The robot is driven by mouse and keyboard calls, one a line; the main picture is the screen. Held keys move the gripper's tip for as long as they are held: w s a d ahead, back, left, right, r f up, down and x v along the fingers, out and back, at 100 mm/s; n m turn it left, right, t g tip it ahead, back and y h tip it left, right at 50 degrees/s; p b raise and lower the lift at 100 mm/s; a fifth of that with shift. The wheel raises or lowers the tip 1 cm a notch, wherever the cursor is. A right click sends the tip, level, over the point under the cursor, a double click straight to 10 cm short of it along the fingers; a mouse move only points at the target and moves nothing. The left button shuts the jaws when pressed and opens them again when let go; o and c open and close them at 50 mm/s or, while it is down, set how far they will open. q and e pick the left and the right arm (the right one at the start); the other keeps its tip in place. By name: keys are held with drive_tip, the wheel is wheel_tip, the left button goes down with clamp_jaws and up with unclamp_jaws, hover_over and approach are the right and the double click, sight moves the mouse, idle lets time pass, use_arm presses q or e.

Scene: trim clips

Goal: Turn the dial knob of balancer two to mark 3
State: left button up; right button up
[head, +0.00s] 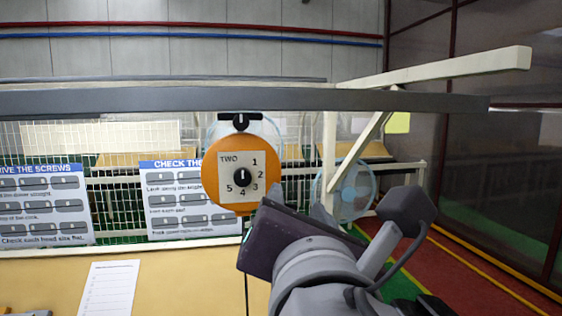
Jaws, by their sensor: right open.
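Balancer two (215,188) is an orange round housing hanging below the grey rail, left of the picture's middle. Its pale plate (231,163) reads TWO and carries marks 1 to 5 around a black dial knob (242,177). The knob's small white line appears to point upward, away from mark 3, which is at its lower right. My right gripper (297,204) comes in from the lower right, open, with its fingertips to the right of and slightly below the knob. It appears empty and apart from the knob. My left gripper is out of view.
The grey rail (180,100) crosses above, with a black fitting (240,120) over the balancer. A cable hangs below it. Instruction signs (190,220) and a blue fan (352,190) stand behind.

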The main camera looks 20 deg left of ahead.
sight(243, 180)
drive_tip(key=s+a+r+n+g+y, duration=0.2)
drive_tip(key=s+a+y, duration=0.1)
drive_tip(key=s, duration=0.3)
drive_tip(key=p+x, duration=0.5)
drive_tip(key=x, duration=0.4)
drive_tip(key=shift+w+a, duration=0.15)
drive_tip(key=shift+a, duration=0.05)
drive_tip(key=shift+w+a+f, duration=0.1)
drive_tip(key=shift+w+a, duration=0.1)
drive_tip(key=shift+w, duration=0.15)
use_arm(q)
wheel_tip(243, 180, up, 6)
use_arm(e)
drive_tip(key=shift+d, duration=0.1)
drive_tip(key=shift+c, duration=0.4)
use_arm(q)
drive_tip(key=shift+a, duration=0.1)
use_arm(e)
drive_tip(key=shift+s, duration=0.1)
clamp_jaws()
